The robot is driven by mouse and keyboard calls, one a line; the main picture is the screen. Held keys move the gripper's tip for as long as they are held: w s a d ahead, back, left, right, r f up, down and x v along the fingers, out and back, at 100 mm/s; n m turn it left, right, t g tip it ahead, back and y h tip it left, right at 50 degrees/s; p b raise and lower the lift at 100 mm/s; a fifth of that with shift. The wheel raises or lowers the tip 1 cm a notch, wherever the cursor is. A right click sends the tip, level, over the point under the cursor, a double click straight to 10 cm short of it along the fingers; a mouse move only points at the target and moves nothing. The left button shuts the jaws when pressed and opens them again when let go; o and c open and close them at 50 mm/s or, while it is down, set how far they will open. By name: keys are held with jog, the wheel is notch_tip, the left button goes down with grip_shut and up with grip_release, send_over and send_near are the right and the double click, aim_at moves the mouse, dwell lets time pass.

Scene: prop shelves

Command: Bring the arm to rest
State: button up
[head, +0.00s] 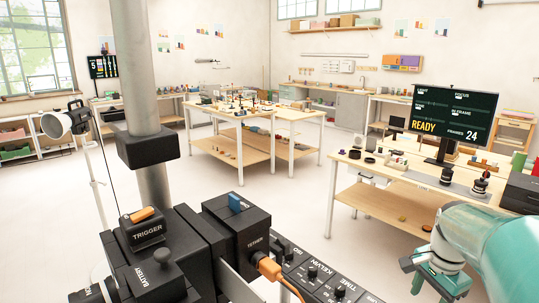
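My teal and white arm comes in from the lower right corner of the head view. My gripper (436,282), in teal and dark grey, is at its end, low in the picture and in front of the right workbench. Its fingertips are partly cut off by the bottom edge and the arm, so I cannot tell whether it is open or shut. I see no object clearly held in it.
Black boxes labelled TRIGGER and TETHER (236,222) and a grey pole (145,130) stand close at left. A workbench (375,200) with a READY monitor (452,118) is at right. A wooden table (255,140) stands mid-room. The floor between is clear.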

jog(key=s+a+r+n+t, duration=0.1)
jog(key=s+a+n, duration=0.2)
jog(key=a+n, duration=0.2)
jog(key=s+a+r+n+t, duration=0.2)
jog(key=s+a+n, duration=0.2)
jog(key=a, duration=0.6)
jog(key=s+a+r+n+t, duration=0.1)
jog(key=s+a+n, duration=0.2)
jog(key=a+n, duration=0.3)
jog(key=shift+s+a+r+t, duration=0.25)
jog(key=shift+a+t, duration=0.15)
jog(key=shift+a, duration=0.25)
dwell(0.4)
